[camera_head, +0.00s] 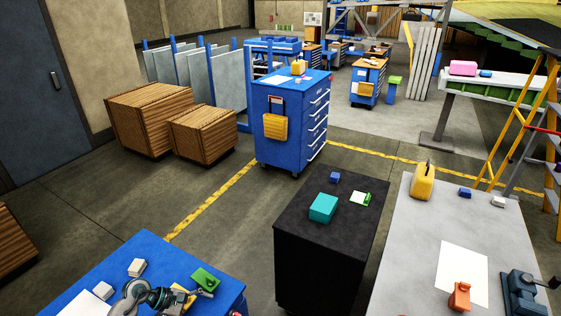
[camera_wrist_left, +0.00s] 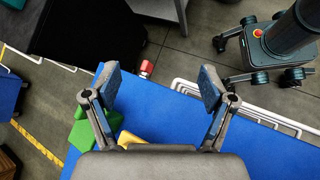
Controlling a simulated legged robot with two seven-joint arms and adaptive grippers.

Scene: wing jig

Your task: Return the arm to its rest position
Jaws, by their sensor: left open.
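My left gripper (camera_wrist_left: 160,85) is open in the left wrist view, with its two fingers wide apart and nothing between them. It is above the blue tabletop (camera_wrist_left: 165,115). In the head view my left arm and gripper (camera_head: 203,293) are low at the bottom left, over the blue table (camera_head: 145,248). A green object (camera_head: 206,278) is close by the gripper in that view; green also shows beside the left finger in the wrist view (camera_wrist_left: 85,143). A yellow piece (camera_wrist_left: 130,138) is partly hidden by the gripper body. My right gripper is in neither view.
White blocks (camera_head: 137,267) lie on the blue table. A black cabinet (camera_head: 320,250) with a teal box (camera_head: 323,207) stands to the right, then a grey bench (camera_head: 410,230). A blue tool cabinet (camera_head: 285,130) and wooden crates (camera_head: 150,110) stand farther back. Open floor (camera_head: 200,195) lies between.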

